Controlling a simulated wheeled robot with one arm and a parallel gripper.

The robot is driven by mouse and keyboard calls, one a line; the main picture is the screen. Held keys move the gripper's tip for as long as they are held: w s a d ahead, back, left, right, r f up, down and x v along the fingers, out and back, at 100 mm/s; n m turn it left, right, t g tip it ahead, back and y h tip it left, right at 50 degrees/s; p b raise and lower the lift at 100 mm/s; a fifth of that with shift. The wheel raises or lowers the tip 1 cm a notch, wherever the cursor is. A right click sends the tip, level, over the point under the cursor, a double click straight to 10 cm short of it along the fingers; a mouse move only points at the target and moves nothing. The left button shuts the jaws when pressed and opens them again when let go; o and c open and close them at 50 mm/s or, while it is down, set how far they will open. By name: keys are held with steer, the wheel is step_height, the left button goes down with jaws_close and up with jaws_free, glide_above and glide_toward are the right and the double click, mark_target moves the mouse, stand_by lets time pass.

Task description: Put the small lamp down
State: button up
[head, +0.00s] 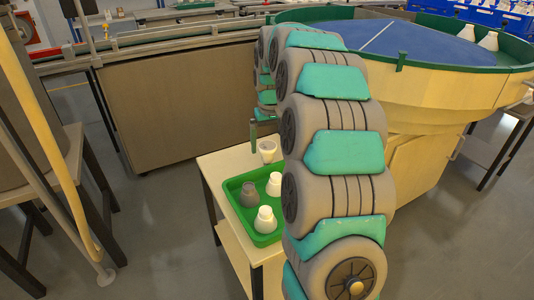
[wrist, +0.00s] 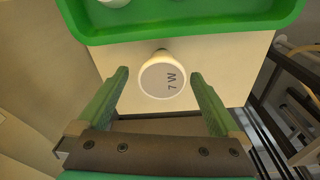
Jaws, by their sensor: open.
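The small lamp (wrist: 162,78) is white with a round face marked "7 W" that faces my wrist camera. In the head view the lamp (head: 267,149) is on the pale side table (head: 213,162), wide end up, just beyond the green tray. My gripper (wrist: 160,74) is open, with one green finger on each side of the lamp. A gap shows between each finger and the lamp in the wrist view. In the head view one finger shows left of the lamp; my arm hides the rest of the gripper.
The green tray (head: 234,184) holds white lamps (head: 265,220) and a grey one (head: 249,194), wide ends down. Its rim is close to the small lamp. A large round blue-topped table (head: 420,50) stands behind, and a brown cabinet (head: 170,110) at left.

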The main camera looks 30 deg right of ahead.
steer(key=f, duration=0.4)
steer(key=shift+w+f, duration=0.3)
steer(key=shift+w, duration=0.1)
steer(key=shift+r, duration=0.1)
steer(key=c, duration=1.5)
